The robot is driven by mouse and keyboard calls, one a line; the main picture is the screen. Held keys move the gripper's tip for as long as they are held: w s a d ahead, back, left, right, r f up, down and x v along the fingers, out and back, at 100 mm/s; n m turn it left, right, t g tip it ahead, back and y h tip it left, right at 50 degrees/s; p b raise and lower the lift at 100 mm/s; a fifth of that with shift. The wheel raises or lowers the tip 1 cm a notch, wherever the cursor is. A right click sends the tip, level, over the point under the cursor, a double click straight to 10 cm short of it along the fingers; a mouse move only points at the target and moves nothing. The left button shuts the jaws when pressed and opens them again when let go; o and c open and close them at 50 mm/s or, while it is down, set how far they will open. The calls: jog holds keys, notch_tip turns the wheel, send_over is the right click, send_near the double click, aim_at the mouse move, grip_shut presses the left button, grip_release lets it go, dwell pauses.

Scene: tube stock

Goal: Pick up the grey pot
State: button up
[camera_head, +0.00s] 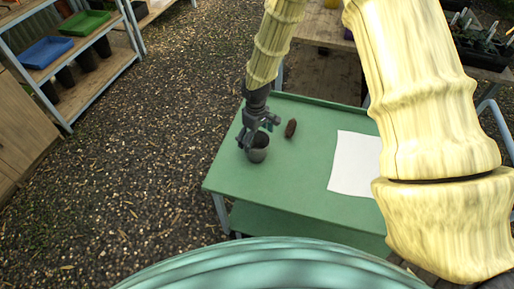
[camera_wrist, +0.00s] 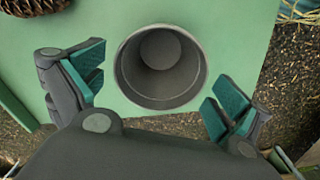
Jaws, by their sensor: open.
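The grey pot (camera_head: 258,150) stands upright on the green table (camera_head: 270,185) near its left edge. My gripper (camera_head: 257,136) is directly above and beside the pot in the head view, pointing down. In the wrist view the pot (camera_wrist: 138,88) is seen from above, round and empty, with its rim whole. My gripper (camera_wrist: 158,92) is open there, with one teal-padded finger to the left of the pot and one to the right. Both fingers look apart from the rim. How low the fingertips reach beside the pot is hard to tell.
A brown pine cone (camera_head: 291,128) lies right of the pot. A white sheet (camera_head: 354,164) lies on the table's right part. A shelf (camera_head: 100,75) with a blue tray (camera_head: 46,52) and a green tray (camera_head: 84,23) stands at far left. The table's front middle is clear.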

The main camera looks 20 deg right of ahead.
aim_at(256, 147)
jog(key=shift+f+p, duration=0.85)
jog(key=shift+f, duration=1.9)
jog(key=shift+s, duration=0.1)
jog(key=c, duration=0.9)
